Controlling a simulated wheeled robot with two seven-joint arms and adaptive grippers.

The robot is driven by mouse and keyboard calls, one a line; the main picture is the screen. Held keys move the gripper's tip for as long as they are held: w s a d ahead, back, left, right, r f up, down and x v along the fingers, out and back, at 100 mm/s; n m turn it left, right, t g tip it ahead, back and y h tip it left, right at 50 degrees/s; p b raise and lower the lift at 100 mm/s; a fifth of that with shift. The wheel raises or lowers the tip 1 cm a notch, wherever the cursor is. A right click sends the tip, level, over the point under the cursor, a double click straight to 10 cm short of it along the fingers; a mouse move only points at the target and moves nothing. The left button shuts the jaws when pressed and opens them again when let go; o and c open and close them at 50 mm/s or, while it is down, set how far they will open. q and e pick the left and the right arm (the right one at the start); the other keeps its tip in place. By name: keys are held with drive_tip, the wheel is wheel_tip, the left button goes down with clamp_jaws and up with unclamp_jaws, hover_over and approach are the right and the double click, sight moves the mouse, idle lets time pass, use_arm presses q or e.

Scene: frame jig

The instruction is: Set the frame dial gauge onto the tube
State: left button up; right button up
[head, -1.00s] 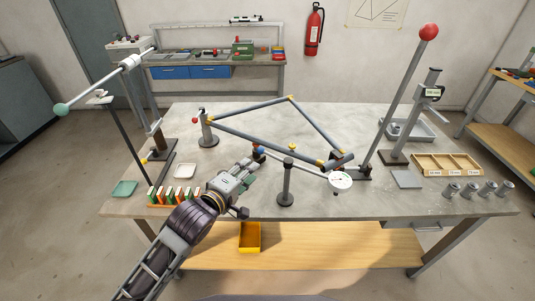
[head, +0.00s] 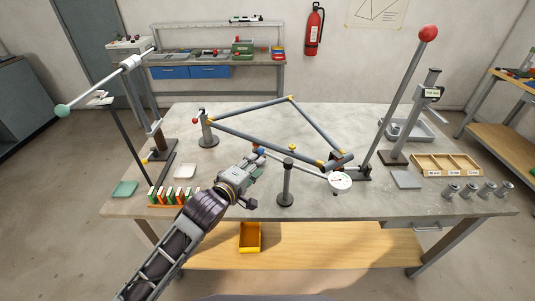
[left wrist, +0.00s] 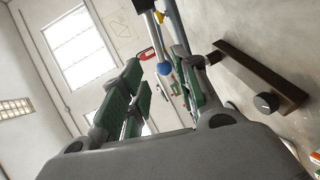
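The frame is a set of grey tubes (head: 262,141) with yellow joints, held above the table. The dial gauge has a white round dial (head: 340,181) at the frame's near right corner. A thin grey rod seems to run from near the dial left to a blue ball (head: 260,152). My left gripper (head: 253,160) is close to this ball. In the left wrist view its green-padded fingers (left wrist: 160,92) stand apart, and the blue ball (left wrist: 165,68) appears in line with the gap. Whether the ball is between the fingertips, I cannot tell. My right gripper is not in view.
A dark post (head: 286,185) with a round base stands right of my left gripper. An orange rack of coloured blocks (head: 172,197) is left of my arm. A lever stand (head: 392,150), a wooden divided tray (head: 447,164) and several metal cylinders (head: 470,191) are at right.

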sight(267, 154)
use_arm(q)
drive_tip(key=shift+p+x, duration=0.5)
drive_tip(key=shift+x, duration=4.35)
drive_tip(key=shift+c, duration=0.3)
clamp_jaws()
